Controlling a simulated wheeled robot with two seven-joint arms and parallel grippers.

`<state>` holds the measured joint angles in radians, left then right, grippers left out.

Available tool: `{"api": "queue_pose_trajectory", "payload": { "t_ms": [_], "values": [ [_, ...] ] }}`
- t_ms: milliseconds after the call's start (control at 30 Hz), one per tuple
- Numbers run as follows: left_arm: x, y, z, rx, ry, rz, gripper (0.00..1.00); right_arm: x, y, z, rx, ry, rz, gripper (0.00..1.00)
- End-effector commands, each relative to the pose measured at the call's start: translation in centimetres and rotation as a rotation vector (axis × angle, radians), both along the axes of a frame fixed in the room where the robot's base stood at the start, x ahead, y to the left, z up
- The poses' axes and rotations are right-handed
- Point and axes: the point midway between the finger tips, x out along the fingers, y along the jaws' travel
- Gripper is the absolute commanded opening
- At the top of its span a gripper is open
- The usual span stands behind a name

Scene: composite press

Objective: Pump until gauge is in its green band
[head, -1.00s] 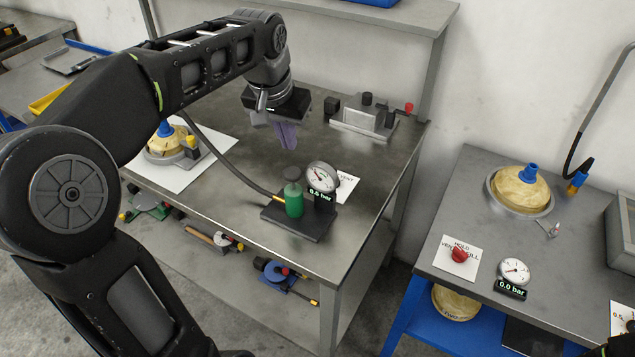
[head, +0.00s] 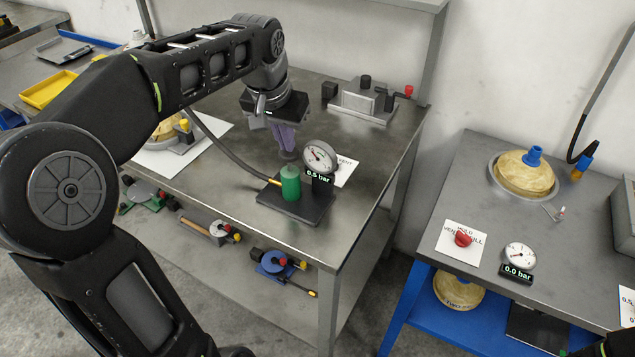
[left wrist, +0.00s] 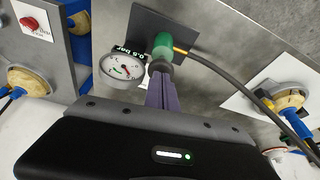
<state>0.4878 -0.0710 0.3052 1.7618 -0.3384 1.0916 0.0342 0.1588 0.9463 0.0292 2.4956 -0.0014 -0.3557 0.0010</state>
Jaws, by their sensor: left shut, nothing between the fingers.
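The pump has a green cylinder (head: 290,184) with a dark knob on top, on a black base plate (head: 312,212). The gauge (head: 319,156) is a round white dial beside the cylinder, with a display reading 0.5 bar. The gauge also shows in the left wrist view (left wrist: 123,68); the needle's place against the green band is too small to tell. My left gripper (head: 287,150) is shut and empty, its purple fingers pointing down over the knob. In the left wrist view the fingertips (left wrist: 158,78) appear at the knob, partly hiding it; contact is unclear.
A grey hose (head: 225,150) runs from the pump to the white sheet with a tan mould. A metal fixture (head: 362,101) stands at the back. A separate gauge (head: 520,256) on the right table reads 0.0 bar.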

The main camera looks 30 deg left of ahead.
Motion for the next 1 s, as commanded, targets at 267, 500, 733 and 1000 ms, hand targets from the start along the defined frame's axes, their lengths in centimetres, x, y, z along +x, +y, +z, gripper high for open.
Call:
{"api": "queue_pose_trajectory", "payload": {
  "t_ms": [267, 500, 733, 1000],
  "values": [
    [0.0, 0.0, -0.2, 0.0, 0.0, 0.0, 0.0, 0.0, 0.0, -0.1, 0.0, -0.001, 0.0, 0.54],
    [0.0, 0.0, -0.4, 0.0, 0.0, 0.0, 0.0, 0.0, 0.0, -0.3, 0.0, -0.001, 0.0, 0.54],
    [0.0, 0.0, -1.1, 0.0, 0.001, 0.0, 0.0, 0.0, 0.0, -0.8, 0.0, -0.001, 0.0, 0.54],
    [0.0, 0.0, -1.9, 0.0, 0.001, 0.0, 0.0, 0.0, 0.0, -1.5, 0.0, -0.001, 0.0, 0.54]
  ]
}}
